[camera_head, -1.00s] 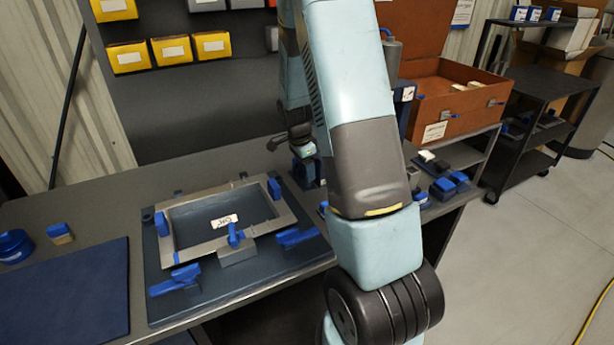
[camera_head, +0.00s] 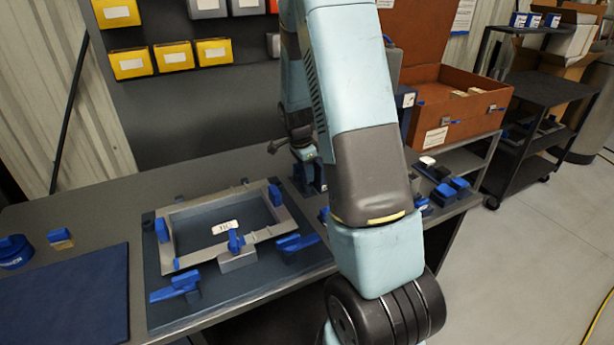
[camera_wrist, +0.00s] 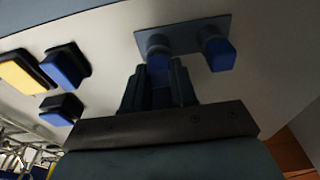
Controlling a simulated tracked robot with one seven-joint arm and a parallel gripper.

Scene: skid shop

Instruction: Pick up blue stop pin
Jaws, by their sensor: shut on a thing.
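In the wrist view, my gripper (camera_wrist: 160,82) is shut on a blue stop pin (camera_wrist: 158,62), whose blue part shows between and just beyond the dark fingers. The pin's far end is at a grey-blue plate (camera_wrist: 185,30); I cannot tell whether it is seated in it or clear of it. A second blue pin (camera_wrist: 218,54) stands on the same plate, to the right and apart from the fingers.
In the wrist view, yellow and blue blocks (camera_wrist: 62,68) lie to the left. In the head view, a metal frame (camera_head: 185,262) with blue clamps sits on the bench at left. A brown open case (camera_head: 460,125) stands behind right. Bare floor lies at right.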

